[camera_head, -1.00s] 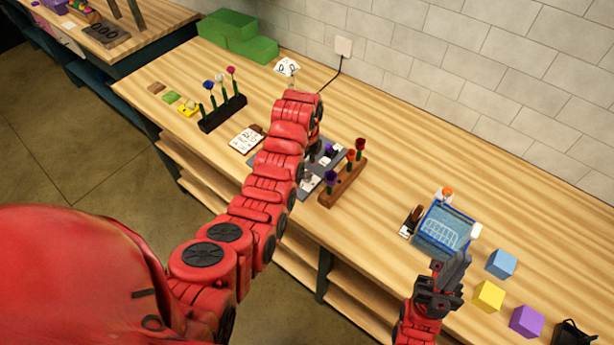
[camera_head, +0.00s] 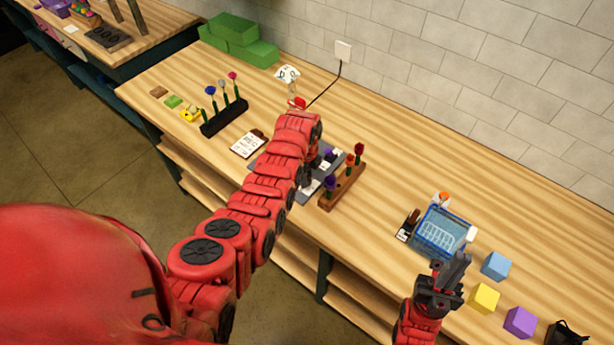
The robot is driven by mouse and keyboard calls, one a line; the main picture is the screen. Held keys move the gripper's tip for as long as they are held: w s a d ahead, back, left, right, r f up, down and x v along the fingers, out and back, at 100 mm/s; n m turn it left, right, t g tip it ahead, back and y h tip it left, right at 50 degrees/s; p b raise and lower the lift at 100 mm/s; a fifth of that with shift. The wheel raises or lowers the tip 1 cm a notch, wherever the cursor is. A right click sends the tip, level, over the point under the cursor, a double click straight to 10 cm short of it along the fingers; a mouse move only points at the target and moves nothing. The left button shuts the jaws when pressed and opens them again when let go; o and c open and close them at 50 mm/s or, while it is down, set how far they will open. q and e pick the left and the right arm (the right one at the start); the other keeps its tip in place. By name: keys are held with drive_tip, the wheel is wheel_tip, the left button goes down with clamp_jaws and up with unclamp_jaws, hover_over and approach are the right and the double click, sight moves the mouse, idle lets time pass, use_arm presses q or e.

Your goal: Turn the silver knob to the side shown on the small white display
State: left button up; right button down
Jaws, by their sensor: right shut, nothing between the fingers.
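A small white panel with dark marks (camera_head: 288,73) stands at the back of the table, near the wall; it may be the display, but its marks are too small to read. I cannot make out a silver knob for certain. My left arm reaches in from the left over the middle of the table. Its forearm and wrist hide its fingers and part of the grey board (camera_head: 327,175) beneath. My right gripper (camera_head: 456,266) is shut and empty, just in front of the blue basket (camera_head: 440,232).
A black rack of flowers (camera_head: 224,117) stands left of my left arm, and a brown rack of flowers (camera_head: 343,188) right of it. A white card (camera_head: 247,145) lies nearby. Blue (camera_head: 496,265), yellow (camera_head: 484,297) and purple (camera_head: 520,322) cubes lie at the right. The back right is clear.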

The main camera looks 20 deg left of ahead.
use_arm(q)
clamp_jaws()
